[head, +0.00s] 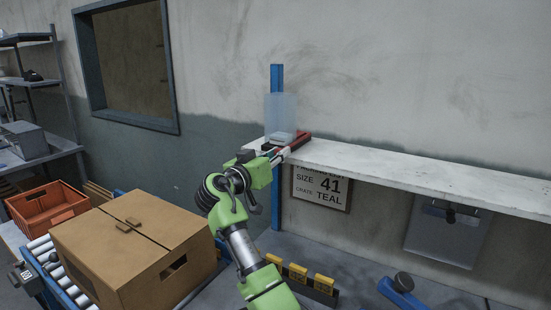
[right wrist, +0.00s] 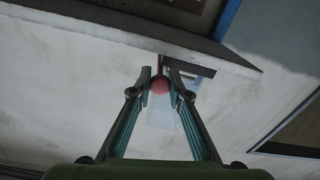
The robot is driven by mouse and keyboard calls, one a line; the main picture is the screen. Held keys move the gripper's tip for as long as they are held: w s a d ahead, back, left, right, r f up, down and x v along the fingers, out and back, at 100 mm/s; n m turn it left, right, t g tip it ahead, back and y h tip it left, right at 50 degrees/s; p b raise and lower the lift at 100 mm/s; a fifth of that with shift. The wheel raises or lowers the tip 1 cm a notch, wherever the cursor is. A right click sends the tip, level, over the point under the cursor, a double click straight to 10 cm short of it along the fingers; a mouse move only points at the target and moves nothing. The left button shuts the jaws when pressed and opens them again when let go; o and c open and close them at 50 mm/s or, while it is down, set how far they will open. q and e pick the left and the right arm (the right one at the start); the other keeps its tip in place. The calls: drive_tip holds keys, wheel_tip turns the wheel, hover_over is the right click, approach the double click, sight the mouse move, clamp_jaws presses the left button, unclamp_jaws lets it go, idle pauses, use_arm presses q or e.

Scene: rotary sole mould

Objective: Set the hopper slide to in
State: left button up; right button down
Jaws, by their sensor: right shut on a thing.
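The hopper (head: 280,112) is a translucent box on a blue post against the wall, at the back end of the white shelf. A red part (head: 299,138) shows beside its base; I cannot tell for sure whether it is the slide. My right gripper (head: 272,155) reaches up to the hopper's base. In the right wrist view, its fingers (right wrist: 159,82) are shut on a round red knob (right wrist: 160,85), which I take as the slide's handle. The slide's in or out position cannot be told. My left gripper is not in view.
The white shelf (head: 400,172) runs right from the hopper, with a sign (head: 321,187) reading size 41, teal below it. A cardboard box (head: 130,245) stands on a roller conveyor at the lower left, near an orange crate (head: 45,207). Yellow-labelled blocks (head: 298,274) sit below my arm.

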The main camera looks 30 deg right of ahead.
drive_tip(key=c, duration=1.9)
unclamp_jaws()
drive_tip(key=shift+d+r, duration=0.1)
drive_tip(key=shift+w+d+f, duration=0.15)
drive_tip(key=shift+d+f, duration=0.05)
drive_tip(key=shift+a, duration=0.1)
drive_tip(key=v, duration=1.2)
